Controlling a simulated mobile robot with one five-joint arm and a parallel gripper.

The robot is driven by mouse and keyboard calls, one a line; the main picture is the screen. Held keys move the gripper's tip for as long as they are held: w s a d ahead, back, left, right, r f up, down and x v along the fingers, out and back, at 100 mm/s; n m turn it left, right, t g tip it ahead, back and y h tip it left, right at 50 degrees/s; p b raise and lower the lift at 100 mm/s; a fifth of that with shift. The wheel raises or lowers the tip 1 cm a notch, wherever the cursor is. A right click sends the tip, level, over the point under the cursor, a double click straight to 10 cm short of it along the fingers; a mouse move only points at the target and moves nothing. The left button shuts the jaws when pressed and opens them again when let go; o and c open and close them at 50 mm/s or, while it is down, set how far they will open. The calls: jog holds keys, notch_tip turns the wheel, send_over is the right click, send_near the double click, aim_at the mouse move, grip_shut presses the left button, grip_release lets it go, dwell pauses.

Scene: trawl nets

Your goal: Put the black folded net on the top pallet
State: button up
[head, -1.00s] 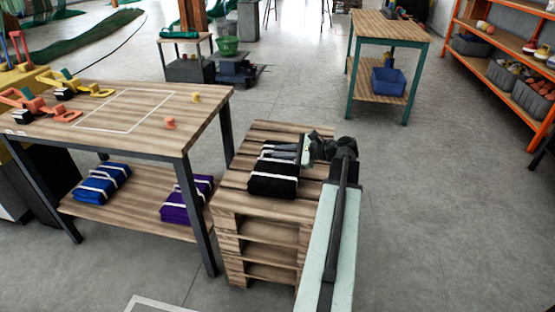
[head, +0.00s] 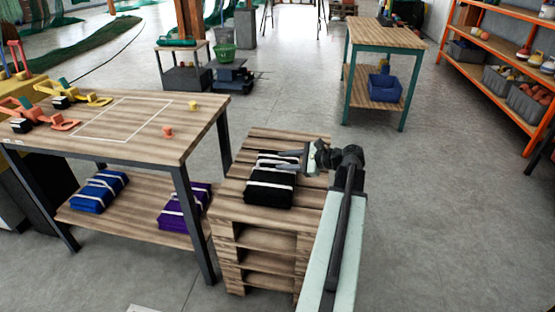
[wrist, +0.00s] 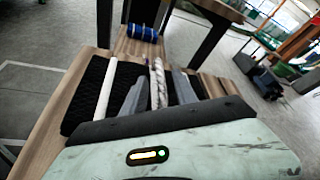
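The black folded net (head: 269,191) with white straps lies flat on the top pallet (head: 237,194) of a wooden stack. My gripper (head: 281,160) reaches in from the right, with its two fingers spread and just above or at the far part of the net. In the wrist view the net (wrist: 88,88) lies below my gripper (wrist: 158,82). The fingers stand apart there, with a white twisted strap showing between them. I cannot tell whether the fingers touch the net. My gripper's body hides its near part in the wrist view.
A wooden table (head: 185,135) stands close left of the pallets, with a blue folded net (head: 98,191) and a purple folded net (head: 184,206) on its lower shelf. A green-legged table (head: 385,34) stands behind. The floor to the right is clear.

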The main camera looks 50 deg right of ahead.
jog(key=p+v, duration=0.2)
jog(key=v, duration=0.6)
jog(key=shift+s, duration=0.25)
